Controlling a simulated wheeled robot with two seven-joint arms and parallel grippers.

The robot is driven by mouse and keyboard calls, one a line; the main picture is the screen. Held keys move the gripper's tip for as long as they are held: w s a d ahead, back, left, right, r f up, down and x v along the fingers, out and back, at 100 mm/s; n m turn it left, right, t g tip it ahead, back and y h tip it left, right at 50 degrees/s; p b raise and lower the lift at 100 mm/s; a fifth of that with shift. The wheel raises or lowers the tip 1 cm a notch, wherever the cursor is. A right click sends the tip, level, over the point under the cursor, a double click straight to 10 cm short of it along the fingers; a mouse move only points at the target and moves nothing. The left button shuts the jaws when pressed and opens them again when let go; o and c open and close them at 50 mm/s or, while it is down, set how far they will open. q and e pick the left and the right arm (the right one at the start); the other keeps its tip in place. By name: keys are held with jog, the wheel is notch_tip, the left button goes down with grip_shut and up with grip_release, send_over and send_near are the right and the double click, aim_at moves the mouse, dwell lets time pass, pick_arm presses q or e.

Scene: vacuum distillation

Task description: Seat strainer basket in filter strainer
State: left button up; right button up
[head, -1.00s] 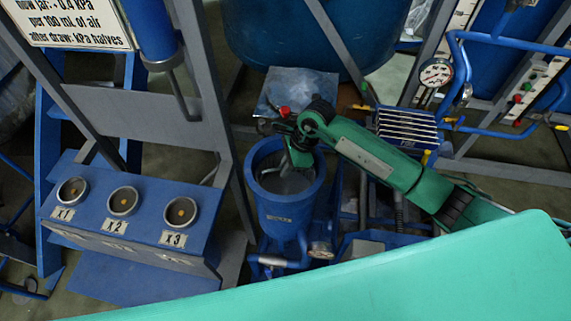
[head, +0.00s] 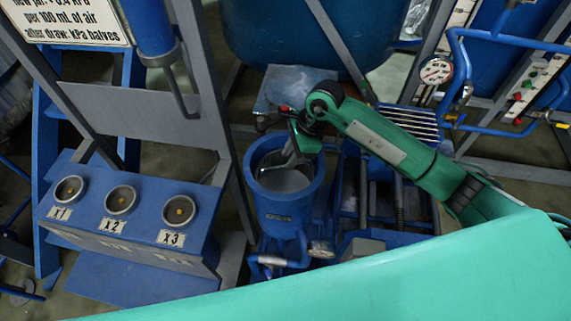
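The filter strainer (head: 287,215) is a blue, open-topped cylinder standing upright at the middle of the head view. Inside it shows a round, light grey surface (head: 284,181), which appears to be the strainer basket sitting below the rim; its full outline is hidden by the wall and my gripper. My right gripper (head: 292,160) points down over the strainer's mouth, with a grey finger reaching inside the rim above the grey surface. Whether its fingers are apart, or touch the basket, cannot be made out. My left gripper is out of view.
A blue panel with cups x1, x2 and x3 (head: 150,235) and a grey frame post (head: 212,120) stand to the left. A blue ribbed unit (head: 410,122) is at right.

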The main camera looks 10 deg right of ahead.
jog(key=b+v, duration=0.1)
jog(key=v, duration=0.6)
jog(key=shift+d+r, duration=0.2)
jog(key=shift+r, duration=0.05)
